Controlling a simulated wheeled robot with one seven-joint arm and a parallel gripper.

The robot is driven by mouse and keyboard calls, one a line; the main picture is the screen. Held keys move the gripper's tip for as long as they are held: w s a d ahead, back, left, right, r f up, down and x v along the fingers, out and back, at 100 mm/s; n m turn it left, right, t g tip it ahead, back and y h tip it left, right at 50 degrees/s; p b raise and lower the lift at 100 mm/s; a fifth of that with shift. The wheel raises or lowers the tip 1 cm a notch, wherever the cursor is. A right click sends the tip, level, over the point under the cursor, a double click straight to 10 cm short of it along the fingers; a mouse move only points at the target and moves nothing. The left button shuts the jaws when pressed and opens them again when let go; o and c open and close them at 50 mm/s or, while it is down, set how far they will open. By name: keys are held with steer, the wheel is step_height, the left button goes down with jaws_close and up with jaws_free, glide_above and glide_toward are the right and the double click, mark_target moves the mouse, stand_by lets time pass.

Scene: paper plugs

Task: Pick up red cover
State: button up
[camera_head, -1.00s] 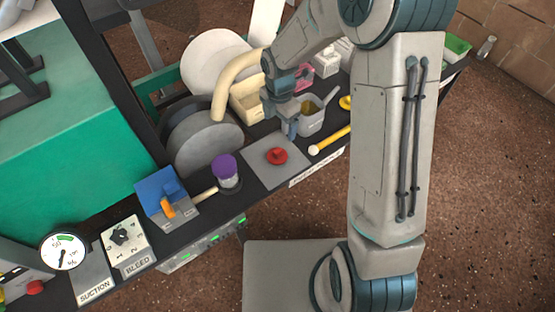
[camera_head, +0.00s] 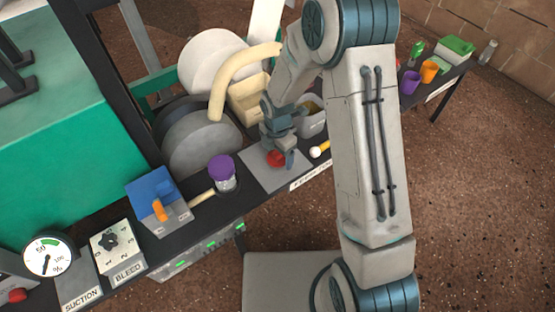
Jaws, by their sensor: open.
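The red cover (camera_head: 275,159) is a small round knob-like piece on a grey square plate (camera_head: 256,177) on the black bench. My gripper (camera_head: 281,160) is open, pointing down right at the red cover. One finger shows just to the right of the cover, and the gripper body hides part of the cover's top and far side. I cannot tell whether the fingers touch it.
A purple-lidded jar (camera_head: 222,170) and a blue box with an orange lever (camera_head: 158,195) stand to the left. A yellow stick with a white ball end (camera_head: 316,152) lies close to the right. Behind are a beige bin (camera_head: 248,98) and a grey container (camera_head: 314,122).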

steer(key=shift+f, duration=0.35)
steer(key=shift+r, duration=0.1)
steer(key=c, duration=1)
steer(key=shift+c, duration=0.2)
